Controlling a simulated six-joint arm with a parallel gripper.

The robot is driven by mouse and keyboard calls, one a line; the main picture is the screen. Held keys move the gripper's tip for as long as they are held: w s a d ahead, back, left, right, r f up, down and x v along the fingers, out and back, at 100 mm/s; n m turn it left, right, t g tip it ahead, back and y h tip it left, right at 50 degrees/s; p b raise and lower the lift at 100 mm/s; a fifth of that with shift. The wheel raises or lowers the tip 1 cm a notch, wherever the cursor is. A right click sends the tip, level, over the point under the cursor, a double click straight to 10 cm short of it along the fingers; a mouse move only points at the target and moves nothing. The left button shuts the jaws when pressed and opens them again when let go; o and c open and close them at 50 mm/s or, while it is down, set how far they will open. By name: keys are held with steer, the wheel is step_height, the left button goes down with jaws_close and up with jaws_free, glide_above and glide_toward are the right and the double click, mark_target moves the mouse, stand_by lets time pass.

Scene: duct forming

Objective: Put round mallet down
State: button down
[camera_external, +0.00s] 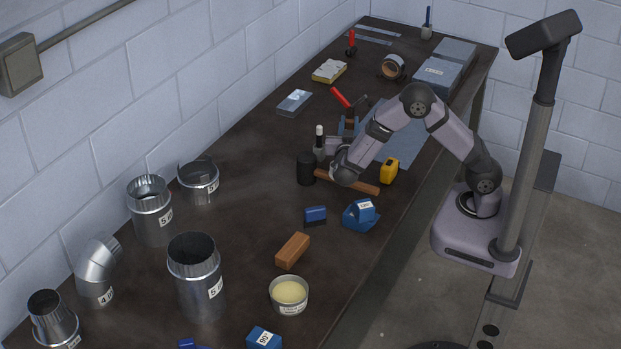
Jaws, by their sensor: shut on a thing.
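The round mallet has a black cylindrical head (306,169) and a brown wooden handle (362,185) that points to the right. It is at the middle of the dark workbench (250,215). My gripper (341,179) is shut on the handle, a little to the right of the head. My wrist hides part of the handle and the fingertips. I cannot tell whether the mallet touches the bench or is held just above it.
A yellow tape measure (389,170) lies close to the handle's right end. Blue blocks (316,215) (360,214), a wooden block (292,250) and a tin (289,294) lie nearer the camera. Metal ducts (195,275) stand at the left. Bare bench lies left of the mallet head.

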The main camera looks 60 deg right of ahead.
steer(key=shift+f, duration=0.8)
steer(key=c, duration=1.5)
jaws_free()
steer(key=b+v, duration=0.2)
steer(key=v, duration=0.4)
steer(key=r, duration=0.4)
steer(key=d+r, duration=0.1)
steer(key=r, duration=0.2)
steer(key=shift+w+r+b, duration=0.1)
steer(key=shift+w+b, duration=0.05)
steer(key=shift+b, duration=0.2)
